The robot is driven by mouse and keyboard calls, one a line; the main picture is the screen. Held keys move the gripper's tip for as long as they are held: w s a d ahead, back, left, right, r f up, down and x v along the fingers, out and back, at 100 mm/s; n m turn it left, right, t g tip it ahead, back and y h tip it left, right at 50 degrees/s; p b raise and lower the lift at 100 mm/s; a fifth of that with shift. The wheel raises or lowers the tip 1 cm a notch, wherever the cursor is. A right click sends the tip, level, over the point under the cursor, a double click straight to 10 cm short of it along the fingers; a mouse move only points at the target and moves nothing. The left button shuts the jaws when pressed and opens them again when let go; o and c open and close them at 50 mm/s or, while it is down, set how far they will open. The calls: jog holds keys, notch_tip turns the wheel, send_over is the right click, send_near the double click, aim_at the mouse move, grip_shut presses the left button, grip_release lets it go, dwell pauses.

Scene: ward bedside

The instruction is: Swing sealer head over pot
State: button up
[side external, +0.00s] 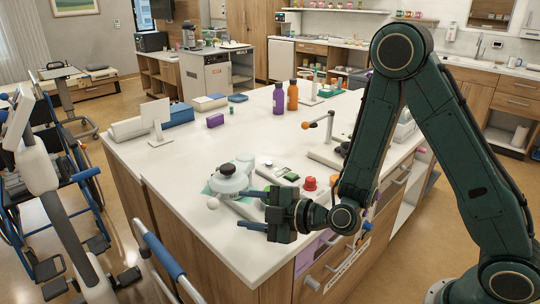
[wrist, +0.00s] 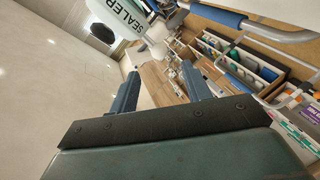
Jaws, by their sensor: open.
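My gripper (side external: 242,208) is open and empty at the near edge of the white counter, its two blue fingers pointing left. Both fingers also show in the wrist view (wrist: 160,72). A white part lettered "SEALER" (wrist: 118,20) is cut off by the top of the wrist view. I cannot tell which thing in the side view it belongs to. A post with an orange-knobbed arm (side external: 318,122) stands farther back, with no gripper contact.
The white counter (side external: 190,155) has free room at left. A purple bottle (side external: 279,99) and an orange bottle (side external: 292,97) stand farther back. A red knob (side external: 310,183) is right of my gripper. A blue-padded rail (side external: 158,255) stands beside the counter's near left side.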

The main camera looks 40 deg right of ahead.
jog(key=shift+w, duration=0.1)
jog(key=c, duration=0.6)
jog(key=shift+w+a+y, duration=0.1)
jog(key=shift+a+y, duration=0.1)
jog(key=shift+y, duration=0.1)
jog(key=c, duration=0.4)
jog(key=shift+w+a, duration=0.2)
jog(key=shift+a, duration=0.1)
grip_shut()
jog(key=w+a+r+g+y, duration=0.1)
jog(key=w+a+g+y, duration=0.1)
jog(key=w+a+g, duration=0.65)
jog(key=w+d+r+m+g+h, duration=0.2)
jog(key=d+r+m+h, duration=0.2)
jog(key=r+m, duration=0.3)
jog(key=shift+d+r+m+g+h, duration=0.35)
jog(key=shift+r+h, duration=0.25)
jog(key=shift+r, duration=1.05)
